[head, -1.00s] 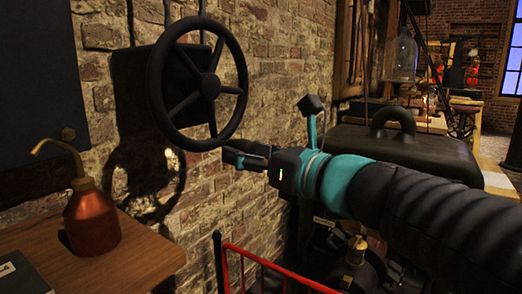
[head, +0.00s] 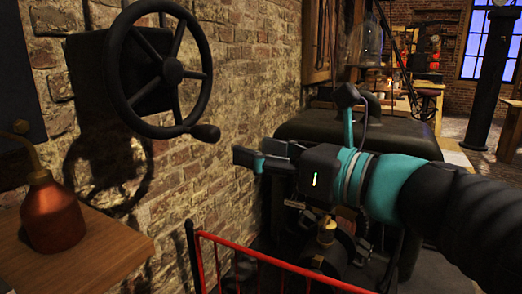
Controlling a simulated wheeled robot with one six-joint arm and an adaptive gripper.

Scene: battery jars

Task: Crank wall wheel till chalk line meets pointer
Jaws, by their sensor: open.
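The black wall wheel (head: 203,68) hangs on the brick wall at the upper left of the head view. It has several spokes, a central hub (head: 172,71) and a dark box behind it. Its crank knob (head: 206,133) sticks out at the lower right of the rim. My gripper (head: 246,160) is open and empty, to the right of the knob and a little below it, apart from it. I cannot make out a chalk line or a pointer.
A copper oil can (head: 54,215) stands on a wooden table (head: 100,251) at the lower left. A red railing (head: 262,259) runs below my gripper. A dark, bulky case (head: 300,127) is behind my arm. The space between knob and gripper is clear.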

